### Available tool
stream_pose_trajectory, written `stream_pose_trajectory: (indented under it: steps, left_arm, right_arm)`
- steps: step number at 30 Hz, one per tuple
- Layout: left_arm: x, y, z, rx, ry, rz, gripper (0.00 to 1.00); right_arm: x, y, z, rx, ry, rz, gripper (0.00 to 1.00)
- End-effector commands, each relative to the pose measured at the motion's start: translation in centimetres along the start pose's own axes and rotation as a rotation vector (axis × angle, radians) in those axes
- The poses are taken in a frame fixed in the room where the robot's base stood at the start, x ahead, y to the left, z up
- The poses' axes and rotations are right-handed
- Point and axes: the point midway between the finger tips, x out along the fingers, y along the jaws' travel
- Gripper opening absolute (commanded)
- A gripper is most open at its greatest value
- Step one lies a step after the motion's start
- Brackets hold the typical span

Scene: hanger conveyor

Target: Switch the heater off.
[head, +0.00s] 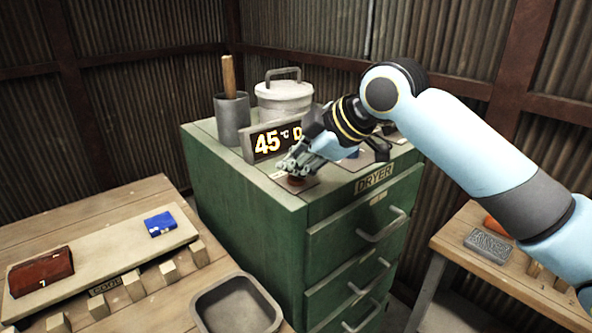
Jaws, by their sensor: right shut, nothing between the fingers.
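A dark red round knob or button (296,182) sits on a plate near the front left corner of the top. My right gripper (290,168) is shut and empty, right above the knob. I cannot tell whether the fingertips touch it. A heater switch is not clearly identifiable by any label. My left gripper is not in view.
A lidded pot (284,98) and a grey cup (232,118) with a wooden handle stand behind the display. A wooden table at left holds a board with a red block (41,272) and a blue block (160,223), plus a grey tray (236,306). Another table (450,240) stands right.

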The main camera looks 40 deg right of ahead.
Motion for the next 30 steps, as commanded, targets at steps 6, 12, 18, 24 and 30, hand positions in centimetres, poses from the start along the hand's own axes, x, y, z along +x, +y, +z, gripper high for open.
stream_pose_trajectory:
  steps: [6,12,18,24,30]
  left_arm:
    - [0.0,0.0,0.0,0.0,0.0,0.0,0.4]
    - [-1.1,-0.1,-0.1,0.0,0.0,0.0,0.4]
    - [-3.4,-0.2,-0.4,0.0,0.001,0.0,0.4]
    - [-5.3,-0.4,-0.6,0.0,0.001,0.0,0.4]
    - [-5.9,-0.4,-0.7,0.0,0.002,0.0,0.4]
  right_arm:
    - [0.0,0.0,0.0,0.0,0.0,0.0,0.0]
    - [-0.7,0.5,-0.5,0.0,0.001,0.0,0.0]
    - [-2.2,1.6,-1.6,0.001,0.001,0.0,0.0]
    - [-3.6,2.6,-2.6,0.0,0.001,0.001,0.0]
    - [-4.2,3.1,-3.1,0.0,0.001,0.001,0.0]
